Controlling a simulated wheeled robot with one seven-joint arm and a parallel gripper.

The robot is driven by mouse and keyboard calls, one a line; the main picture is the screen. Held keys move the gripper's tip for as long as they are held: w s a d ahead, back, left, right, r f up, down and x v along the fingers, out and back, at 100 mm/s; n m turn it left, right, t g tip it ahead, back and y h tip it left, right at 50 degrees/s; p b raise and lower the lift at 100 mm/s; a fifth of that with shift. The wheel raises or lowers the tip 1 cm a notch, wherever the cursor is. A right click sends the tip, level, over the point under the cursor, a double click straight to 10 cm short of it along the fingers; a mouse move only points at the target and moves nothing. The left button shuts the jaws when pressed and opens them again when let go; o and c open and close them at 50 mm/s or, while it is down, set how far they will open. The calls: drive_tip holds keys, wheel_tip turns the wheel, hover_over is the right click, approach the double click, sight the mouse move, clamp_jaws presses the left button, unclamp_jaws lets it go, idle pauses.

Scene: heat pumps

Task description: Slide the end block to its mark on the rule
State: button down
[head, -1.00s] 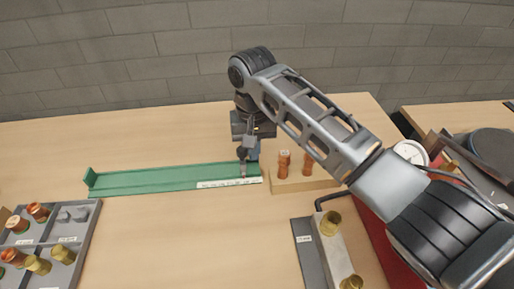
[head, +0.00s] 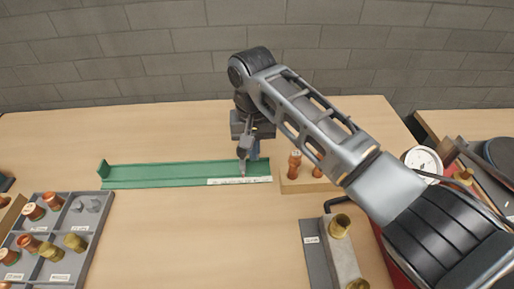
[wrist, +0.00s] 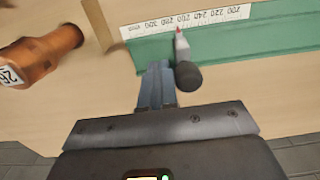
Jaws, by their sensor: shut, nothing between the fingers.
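The green channel (head: 150,175) lies across the table, with a white rule (head: 225,181) along its front edge at the right end. The small grey end block (head: 242,168) stands in the channel by the rule; in the wrist view the end block (wrist: 182,48) has a dark round knob (wrist: 187,76) and a red tip at the rule (wrist: 215,18), around 260 to 280. I cannot read it exactly. My gripper (wrist: 157,72) has its blue fingers shut and empty, close beside the knob on the 300 side. Contact cannot be made out.
A wooden block (head: 300,184) with copper fittings stands just right of the channel; one copper fitting (wrist: 45,55) is near my gripper. A grey sorting tray (head: 85,235) is at the left, a grey bar with brass fittings (head: 338,255) at front right. The front middle table is clear.

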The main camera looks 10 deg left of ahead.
drive_tip(key=shift+s+a, duration=0.1)
drive_tip(key=shift+a, duration=0.25)
drive_tip(key=shift+r, duration=0.1)
drive_tip(key=shift+d+r+p, duration=0.2)
drive_tip(key=shift+r+p, duration=0.45)
drive_tip(key=shift+r, duration=0.4)
drive_tip(key=shift+w+d+r, duration=0.1)
drive_tip(key=shift+d+r, duration=0.1)
drive_tip(key=shift+r, duration=1)
drive_tip(key=shift+w+d+r, duration=0.1)
drive_tip(key=shift+d+r, duration=0.1)
drive_tip(key=shift+r, duration=0.95)
drive_tip(key=shift+s, duration=0.1)
